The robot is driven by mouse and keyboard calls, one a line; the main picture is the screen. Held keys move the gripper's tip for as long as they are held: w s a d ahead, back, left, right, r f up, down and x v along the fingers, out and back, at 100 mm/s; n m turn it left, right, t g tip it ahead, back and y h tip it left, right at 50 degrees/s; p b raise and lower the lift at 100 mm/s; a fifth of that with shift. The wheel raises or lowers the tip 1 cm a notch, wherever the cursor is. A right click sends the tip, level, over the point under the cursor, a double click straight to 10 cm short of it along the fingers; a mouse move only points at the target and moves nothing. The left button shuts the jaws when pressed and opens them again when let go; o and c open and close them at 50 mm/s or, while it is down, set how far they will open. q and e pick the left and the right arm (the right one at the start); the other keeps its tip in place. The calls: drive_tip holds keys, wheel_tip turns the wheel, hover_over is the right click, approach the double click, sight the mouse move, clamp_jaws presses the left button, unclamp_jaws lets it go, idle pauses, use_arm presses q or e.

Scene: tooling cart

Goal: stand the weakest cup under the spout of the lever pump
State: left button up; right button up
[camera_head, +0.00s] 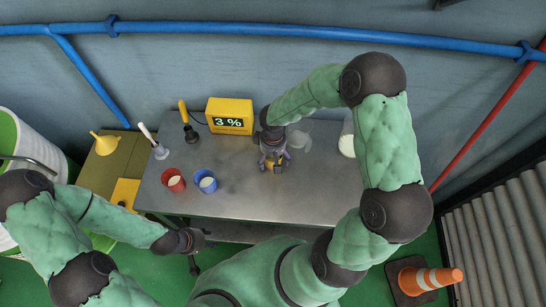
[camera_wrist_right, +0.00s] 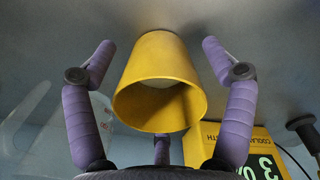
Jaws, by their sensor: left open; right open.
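A yellow cup (camera_wrist_right: 158,85) stands on the metal table, its mouth towards my right wrist camera, with something pale inside. My right gripper (camera_head: 273,162) is over it; in the wrist view its purple fingers (camera_wrist_right: 158,65) are spread around the cup, with gaps at the sides. A red cup (camera_head: 173,180) and a blue cup (camera_head: 205,181) stand at the table's front left, both with pale contents. Behind them are a white-handled device (camera_head: 160,151) and a yellow-handled device (camera_head: 191,133); I cannot make out a spout on either. My left gripper (camera_head: 197,240) is open and empty, off the table's front edge.
A yellow display (camera_head: 229,116) reading "3 %" stands at the table's back. A clear vessel (camera_head: 299,134) and a jug with white contents (camera_head: 347,140) are at the back right. A yellow funnel (camera_head: 104,143) is left of the table (camera_head: 235,202). The table's front middle is clear.

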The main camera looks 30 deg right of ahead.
drive_tip(key=shift+r, duration=0.2)
wheel_tip(320, 180, up, 11)
drive_tip(key=p, duration=0.3)
drive_tip(key=shift+o, duration=0.8)
drive_tip(key=shift+r, duration=0.45)
drive_tip(key=m+y+p, duration=0.1)
drive_tip(key=m, duration=0.4)
drive_tip(key=s+d+m+y+p, duration=0.1)
drive_tip(key=m, duration=0.5)
drive_tip(key=d+m+y+p, duration=0.1)
drive_tip(key=m+p, duration=0.1)
drive_tip(key=m, duration=0.4)
drive_tip(key=shift+s+d+r+t+y, duration=0.1)
drive_tip(key=shift+s+d+t+y, duration=0.1)
drive_tip(key=shift+s+t+y, duration=0.15)
drive_tip(key=f+m, duration=0.2)
drive_tip(key=f, duration=0.1)
drive_tip(key=w+a+f+m+b, duration=0.1)
drive_tip(key=f+m, duration=0.2)
drive_tip(key=a+f+m+t+y, duration=0.1)
drive_tip(key=f+m, duration=0.1)
drive_tip(key=f, duration=0.1)
drive_tip(key=shift+w+a+f+m+b, duration=0.2)
drive_tip(key=shift+w+f+m+b, duration=0.1)
drive_tip(key=shift+w+f, duration=0.1)
drive_tip(key=c, duration=1.3)
